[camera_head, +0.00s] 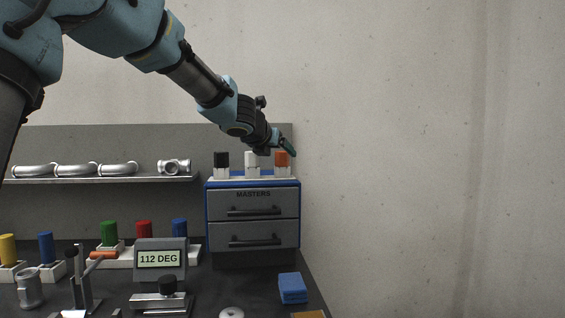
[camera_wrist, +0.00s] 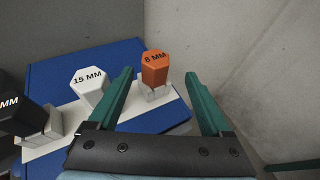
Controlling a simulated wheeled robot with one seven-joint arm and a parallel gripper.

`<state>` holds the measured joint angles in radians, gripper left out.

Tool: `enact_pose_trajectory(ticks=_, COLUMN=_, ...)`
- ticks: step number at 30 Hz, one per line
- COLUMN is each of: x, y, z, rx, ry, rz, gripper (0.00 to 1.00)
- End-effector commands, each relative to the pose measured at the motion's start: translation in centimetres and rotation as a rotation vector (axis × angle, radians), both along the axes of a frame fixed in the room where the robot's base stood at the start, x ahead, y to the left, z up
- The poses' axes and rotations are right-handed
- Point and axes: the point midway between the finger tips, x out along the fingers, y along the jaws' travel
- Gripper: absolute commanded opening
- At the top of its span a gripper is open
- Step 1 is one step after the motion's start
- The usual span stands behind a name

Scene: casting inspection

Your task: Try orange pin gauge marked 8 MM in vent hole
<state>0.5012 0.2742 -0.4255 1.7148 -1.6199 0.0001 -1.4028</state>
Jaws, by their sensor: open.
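The orange pin gauge marked 8 MM (camera_wrist: 155,66) stands upright in a white holder (camera_wrist: 152,96) on top of the masters cabinet. It also shows in the head view (camera_head: 281,159). My gripper (camera_wrist: 165,92) is open, with its two green fingers on either side of the orange gauge and apart from it. In the head view my gripper (camera_head: 288,147) is above the right end of the cabinet. I cannot pick out the vent hole. A grey metal casting (camera_head: 29,287) stands at the bench's left front.
A white gauge marked 15 MM (camera_wrist: 91,84) stands close to the left finger, with a black gauge (camera_wrist: 20,115) farther left. The blue masters cabinet (camera_head: 252,206) has two drawers. A display (camera_head: 160,258) reads 112 DEG. A blue block (camera_head: 292,287) lies at the bench's right.

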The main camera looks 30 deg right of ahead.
Motion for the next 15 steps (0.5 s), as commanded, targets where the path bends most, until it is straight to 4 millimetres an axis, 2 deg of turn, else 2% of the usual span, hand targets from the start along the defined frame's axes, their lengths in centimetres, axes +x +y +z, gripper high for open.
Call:
enact_pose_trajectory(ticks=3, x=1.0, y=-1.5, z=-0.8, rx=0.0, ry=0.002, rz=-0.001, gripper=0.83)
enact_pose_trajectory(ticks=11, x=2.2, y=-2.8, z=-1.7, rx=0.002, ry=0.0, rz=0.0, gripper=0.83)
enact_pose_trajectory(ticks=15, x=3.7, y=-4.1, z=-2.7, rx=0.002, ry=0.001, rz=0.0, gripper=0.83)
